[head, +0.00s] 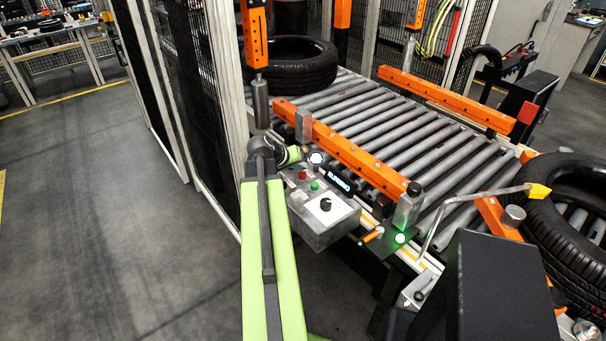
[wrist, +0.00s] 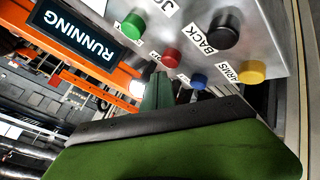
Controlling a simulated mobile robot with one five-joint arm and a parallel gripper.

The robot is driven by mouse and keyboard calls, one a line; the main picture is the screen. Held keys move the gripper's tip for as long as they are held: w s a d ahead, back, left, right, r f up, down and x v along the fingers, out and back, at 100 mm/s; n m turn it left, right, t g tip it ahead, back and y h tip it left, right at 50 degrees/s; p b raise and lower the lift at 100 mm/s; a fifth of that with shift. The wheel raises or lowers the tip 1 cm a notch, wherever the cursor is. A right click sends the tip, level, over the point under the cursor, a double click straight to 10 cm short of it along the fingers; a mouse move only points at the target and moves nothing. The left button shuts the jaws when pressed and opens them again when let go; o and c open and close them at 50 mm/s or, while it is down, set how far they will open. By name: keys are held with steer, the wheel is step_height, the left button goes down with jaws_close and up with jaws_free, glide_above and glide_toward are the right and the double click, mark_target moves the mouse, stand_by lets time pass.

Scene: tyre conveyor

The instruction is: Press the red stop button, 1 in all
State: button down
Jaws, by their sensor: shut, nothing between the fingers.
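The red stop button (wrist: 170,57) is on the face of a grey control box (wrist: 275,22), between a green button (wrist: 133,26) and a blue button (wrist: 198,80). In the head view the red button (head: 302,175) is near the box's upper left corner. My gripper (head: 298,154) is shut and empty, just beyond the box's back left edge. In the wrist view the narrow green tip of my gripper (wrist: 158,90) shows just below the red button. I cannot tell whether they touch; a gap seems to show in the head view.
A black knob (wrist: 225,30) and a yellow button (wrist: 252,71) share the box. A lit sign (head: 338,180) beside it reads RUNNING. The roller conveyor (head: 400,140) has orange rails, with one tyre (head: 290,64) at the back and another (head: 570,225) at right. A fence (head: 200,90) stands left.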

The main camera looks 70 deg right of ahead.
mark_target(301, 175)
steer(key=shift+f, duration=0.15)
steer(key=shift+f+b, duration=0.25)
steer(key=shift+b, duration=0.15)
steer(key=shift+f+b, duration=0.5)
stand_by(0.6)
steer(key=shift+r, duration=0.15)
steer(key=shift+r+p, duration=0.8)
steer(key=shift+p, duration=0.15)
step_height(301, 175, up, 5)
steer(key=p, duration=0.5)
